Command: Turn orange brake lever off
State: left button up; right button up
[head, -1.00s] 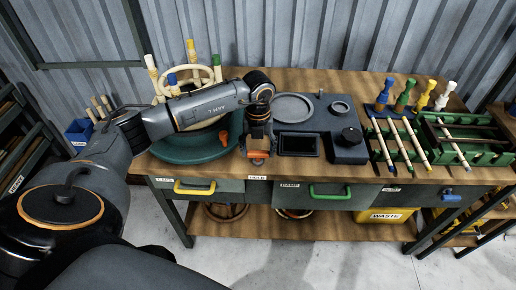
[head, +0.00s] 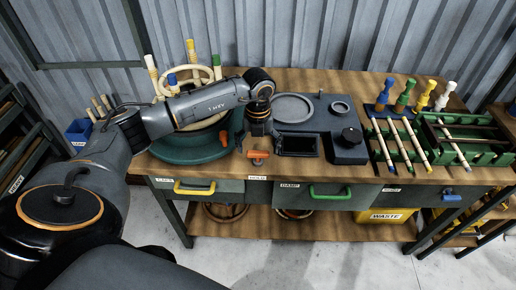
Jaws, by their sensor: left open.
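A small upright orange lever (head: 224,139) stands at the right rim of the round teal turntable (head: 185,152). A second orange piece (head: 258,154) sits near the bench's front edge, just right of the turntable; I cannot tell which of the two is the brake lever. My left gripper (head: 258,146) points down over this second piece, with its fingers spread to either side of it. It is open and holds nothing. Whether a finger touches the piece I cannot tell. My right gripper is not in view.
A grey device (head: 320,125) with a dark screen and knob stands close right of my left gripper. Green racks with pale rods (head: 460,140) and coloured-handled tools stand farther right. A cream ring former rises from the turntable behind my forearm. Drawers with yellow and green handles lie below.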

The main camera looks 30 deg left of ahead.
aim_at(259, 152)
pick_arm(q)
notch_tip(259, 152, up, 11)
jog(key=shift+r, duration=0.15)
jog(key=shift+d, duration=0.1)
dwell(0.5)
